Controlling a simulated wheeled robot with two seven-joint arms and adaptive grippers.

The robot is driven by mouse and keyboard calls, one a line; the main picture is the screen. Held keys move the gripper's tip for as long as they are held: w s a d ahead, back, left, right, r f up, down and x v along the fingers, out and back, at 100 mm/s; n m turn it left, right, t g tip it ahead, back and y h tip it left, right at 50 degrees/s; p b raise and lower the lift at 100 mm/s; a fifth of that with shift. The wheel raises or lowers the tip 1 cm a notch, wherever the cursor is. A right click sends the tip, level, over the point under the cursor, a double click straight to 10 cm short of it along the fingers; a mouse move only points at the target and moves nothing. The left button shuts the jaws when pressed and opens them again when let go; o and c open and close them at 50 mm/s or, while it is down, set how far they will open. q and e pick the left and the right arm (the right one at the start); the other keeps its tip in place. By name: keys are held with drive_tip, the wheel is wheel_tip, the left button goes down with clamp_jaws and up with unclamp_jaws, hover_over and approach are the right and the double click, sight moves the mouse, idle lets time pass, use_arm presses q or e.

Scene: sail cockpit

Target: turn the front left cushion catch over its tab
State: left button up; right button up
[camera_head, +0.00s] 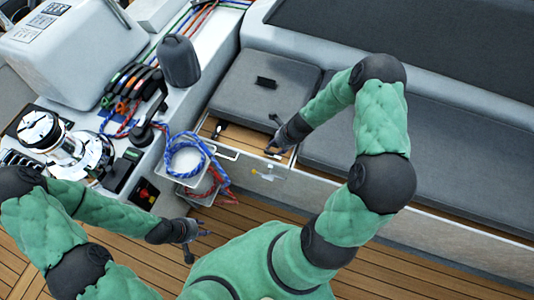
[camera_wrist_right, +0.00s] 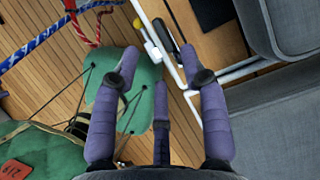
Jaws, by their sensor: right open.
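A small pale catch with a yellowish part (camera_head: 268,174) sits on the white front face of the seat, below the grey cushion (camera_head: 255,95). I cannot tell whether it is over a tab. My right gripper (camera_head: 275,150) is just above and behind it at the seat's front edge. In the right wrist view my right gripper (camera_wrist_right: 160,62) is open and empty, its fingers spread. A yellow and dark piece (camera_wrist_right: 153,50) shows between the fingertips, beside a white bar. My left gripper (camera_head: 203,236) hangs low over the wooden floor, away from the seat; its fingers are too small to judge.
A white-rimmed rope bin (camera_head: 199,178) with blue and red lines stands left of the seat. A winch (camera_head: 70,145) and a control lever are on the left coaming. A black block (camera_head: 266,82) lies on the cushion. Wooden floor (camera_head: 395,265) is open at the front.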

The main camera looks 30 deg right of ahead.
sight(269, 153)
drive_tip(key=b+x, duration=0.3)
drive_tip(key=x, duration=0.4)
drive_tip(key=shift+w+f, duration=0.1)
drive_tip(key=shift+f, duration=0.25)
